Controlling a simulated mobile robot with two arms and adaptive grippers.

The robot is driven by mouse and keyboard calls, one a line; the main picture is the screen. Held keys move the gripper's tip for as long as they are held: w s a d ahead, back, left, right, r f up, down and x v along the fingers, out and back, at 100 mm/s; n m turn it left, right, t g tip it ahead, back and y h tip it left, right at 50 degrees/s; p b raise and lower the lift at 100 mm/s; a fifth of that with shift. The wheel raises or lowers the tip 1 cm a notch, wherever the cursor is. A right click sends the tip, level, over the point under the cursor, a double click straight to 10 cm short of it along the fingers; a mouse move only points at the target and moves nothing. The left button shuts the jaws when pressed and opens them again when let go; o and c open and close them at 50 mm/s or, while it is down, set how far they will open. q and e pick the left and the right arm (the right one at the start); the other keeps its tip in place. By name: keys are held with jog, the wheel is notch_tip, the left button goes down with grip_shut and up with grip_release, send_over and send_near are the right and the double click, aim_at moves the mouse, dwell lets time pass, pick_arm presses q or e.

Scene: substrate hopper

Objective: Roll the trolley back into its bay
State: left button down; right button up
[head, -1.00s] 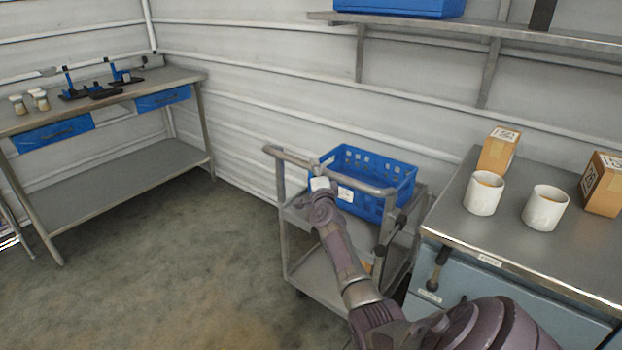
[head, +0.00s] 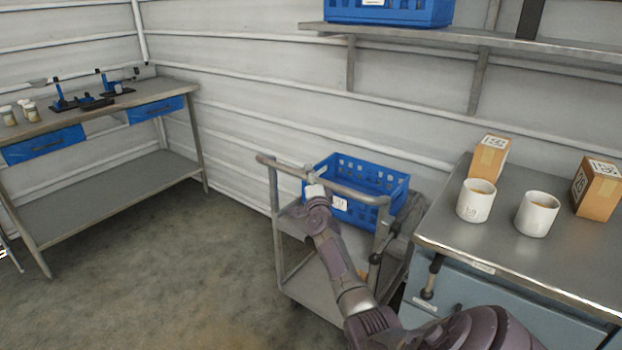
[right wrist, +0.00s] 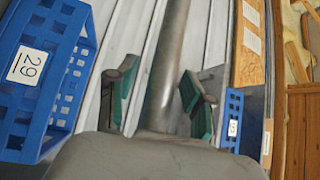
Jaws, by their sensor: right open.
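The grey metal trolley (head: 310,294) stands by the wall, just left of the steel counter. Its top handle bar (head: 350,192) faces me. A blue perforated crate (head: 390,188) sits on its upper shelf; the crate also shows at the left of the right wrist view (right wrist: 70,75). My right gripper (head: 314,190) is at the handle in the head view. In the right wrist view my right gripper (right wrist: 157,100) is open, with its green-padded fingers on either side of the grey bar and gaps showing. My left gripper is not in view.
The steel counter (head: 500,245) bears two white mugs and two cardboard boxes, close on the trolley's right. A workbench (head: 100,185) with blue drawers stands at the left. A wall shelf (head: 470,38) is above. The floor (head: 170,270) between workbench and trolley is clear.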

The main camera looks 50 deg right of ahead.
jog(key=shift+s+a+f, duration=0.15)
jog(key=shift+s+a, duration=0.1)
jog(key=shift+a, duration=0.15)
jog(key=v, duration=1.1)
jog(key=shift+s+d, duration=0.15)
jog(key=shift+s, duration=0.05)
